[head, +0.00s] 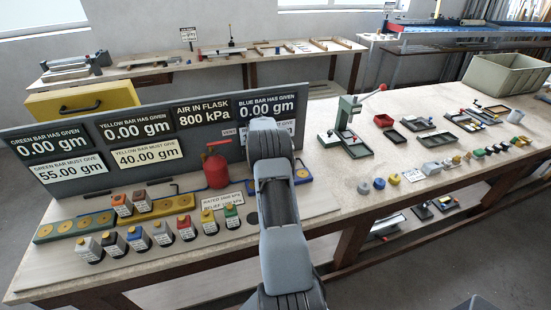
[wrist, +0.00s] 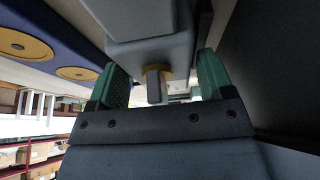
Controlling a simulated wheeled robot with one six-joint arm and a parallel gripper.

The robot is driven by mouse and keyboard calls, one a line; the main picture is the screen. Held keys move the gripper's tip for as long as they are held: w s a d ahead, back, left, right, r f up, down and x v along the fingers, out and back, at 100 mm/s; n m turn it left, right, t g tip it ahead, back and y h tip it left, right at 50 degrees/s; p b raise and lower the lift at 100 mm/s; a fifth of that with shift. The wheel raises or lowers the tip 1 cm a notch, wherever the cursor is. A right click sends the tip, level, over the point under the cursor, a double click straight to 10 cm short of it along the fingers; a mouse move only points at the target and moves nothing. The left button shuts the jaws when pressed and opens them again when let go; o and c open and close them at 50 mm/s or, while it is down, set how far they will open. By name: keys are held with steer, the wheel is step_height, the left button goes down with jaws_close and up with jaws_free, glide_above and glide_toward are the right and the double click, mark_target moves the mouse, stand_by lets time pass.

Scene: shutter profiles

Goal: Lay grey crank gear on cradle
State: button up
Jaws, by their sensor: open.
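My gripper (wrist: 162,82) shows in the wrist view with its two green-padded fingers apart. A grey block with a yellow collar and a short grey stub (wrist: 154,88) shows between and beyond the fingers; I cannot tell what it is or whether a finger touches it. In the head view my arm hides the gripper. I cannot make out the grey crank gear or the cradle for certain. Small grey pieces (head: 431,168) stand on the right of the bench, and a grey round knob (head: 363,188) lies near its front edge.
A grey panel with gram displays (head: 140,128) stands along the bench's left. Several small labelled blocks (head: 162,233) and a red flask (head: 217,168) stand before it.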

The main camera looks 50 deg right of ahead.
steer(key=b+v, duration=0.2)
steer(key=v, duration=1)
steer(key=shift+w, duration=0.1)
